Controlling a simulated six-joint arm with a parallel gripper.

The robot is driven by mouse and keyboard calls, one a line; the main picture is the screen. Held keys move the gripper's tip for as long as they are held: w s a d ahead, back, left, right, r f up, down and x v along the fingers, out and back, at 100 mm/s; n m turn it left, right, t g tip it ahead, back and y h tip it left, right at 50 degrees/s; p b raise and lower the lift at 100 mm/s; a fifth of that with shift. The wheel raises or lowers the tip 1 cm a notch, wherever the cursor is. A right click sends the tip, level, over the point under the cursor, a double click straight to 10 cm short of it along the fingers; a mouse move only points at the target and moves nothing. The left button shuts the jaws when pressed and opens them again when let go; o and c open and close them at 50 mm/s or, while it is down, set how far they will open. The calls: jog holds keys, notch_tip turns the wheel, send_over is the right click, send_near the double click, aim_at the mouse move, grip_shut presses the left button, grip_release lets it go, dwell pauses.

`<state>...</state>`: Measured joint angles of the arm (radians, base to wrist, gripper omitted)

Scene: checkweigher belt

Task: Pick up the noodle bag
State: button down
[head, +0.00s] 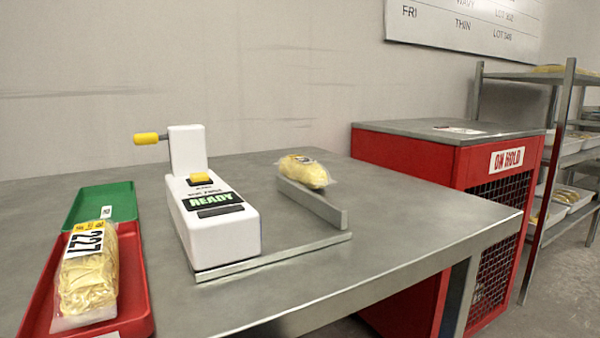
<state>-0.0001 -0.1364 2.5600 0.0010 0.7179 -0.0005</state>
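One noodle bag (304,171) lies on the steel table (330,255) behind or against a low upright metal rail (312,204). The rail hides its lower edge. The other noodle bag (88,275) lies in a red tray (137,285) at the left, with a black-on-white printed label at its upper end. My gripper is not in view.
A white machine (220,235) with a yellow-tipped handle and a READY display stands between the bags. A green tray (80,207) adjoins the red one. A red ON HOLD cabinet (420,160) and a shelf rack (545,180) stand right. The table's front right is clear.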

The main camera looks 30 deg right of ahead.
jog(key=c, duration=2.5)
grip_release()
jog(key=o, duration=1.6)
